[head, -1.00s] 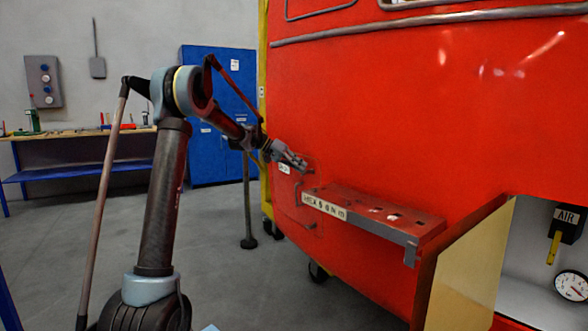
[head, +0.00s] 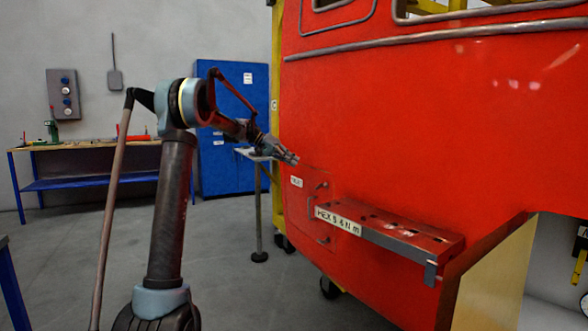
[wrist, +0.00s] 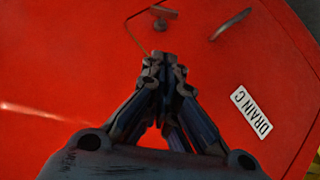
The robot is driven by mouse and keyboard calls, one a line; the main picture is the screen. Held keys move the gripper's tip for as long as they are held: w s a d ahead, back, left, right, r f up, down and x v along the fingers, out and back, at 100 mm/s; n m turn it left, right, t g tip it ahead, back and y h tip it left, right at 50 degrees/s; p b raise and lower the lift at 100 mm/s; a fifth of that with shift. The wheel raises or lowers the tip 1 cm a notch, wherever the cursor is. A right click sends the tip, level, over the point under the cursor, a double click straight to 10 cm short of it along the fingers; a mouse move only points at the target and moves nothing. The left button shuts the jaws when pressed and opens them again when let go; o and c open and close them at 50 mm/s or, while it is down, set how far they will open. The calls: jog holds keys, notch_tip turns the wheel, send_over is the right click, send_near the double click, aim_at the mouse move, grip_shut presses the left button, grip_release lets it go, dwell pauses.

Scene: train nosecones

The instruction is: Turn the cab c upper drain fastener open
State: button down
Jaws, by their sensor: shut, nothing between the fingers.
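The drain panel is marked by a white DRAIN C label (wrist: 252,112) on the red cab side; the label also shows small in the head view (head: 297,182). A small grey fastener (wrist: 160,17) stands by the panel seam at the top of the wrist view. In the head view a small dark fitting (head: 321,186) sits near the panel's upper right corner. My gripper (wrist: 165,58) is shut and empty, its tips below the fastener in the wrist picture and apart from it. In the head view my gripper (head: 292,159) is just above the label.
A grey bar handle (wrist: 231,23) is right of the fastener in the wrist view. A red shelf (head: 410,236) with a hex label juts out right of the panel. A small grey stand (head: 256,153) is behind the gripper. Open floor lies left of the cab.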

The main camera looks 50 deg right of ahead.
jog(key=c, duration=2.2)
grip_release()
jog(key=shift+w+a+r, duration=0.2)
jog(key=shift+w, duration=0.05)
jog(key=shift+c, duration=0.2)
jog(key=o, duration=0.9)
jog(key=shift+a+f+h, duration=0.1)
jog(key=shift+f+h, duration=0.2)
jog(key=shift+f, duration=0.05)
jog(key=o, duration=0.4)
jog(key=s+a+f+h, duration=0.1)
jog(key=f, duration=0.1)
jog(key=s+a+f+n+h, duration=0.1)
jog(key=f+h, duration=0.1)
jog(key=s+a+f+h, duration=0.1)
jog(key=f, duration=0.1)
jog(key=shift+f+n+t+h, duration=0.3)
jog(key=shift+n+t+h, duration=0.1)
jog(key=n+t+h, duration=0.3)
jog(key=h, duration=0.2)
send_near(319, 186)
jog(key=x, duration=0.3)
jog(key=w+x, duration=0.1)
jog(key=x, duration=0.6)
jog(key=shift+w+d+f, duration=0.15)
jog(key=shift+d, duration=0.45)
jog(key=shift+c, duration=0.7)
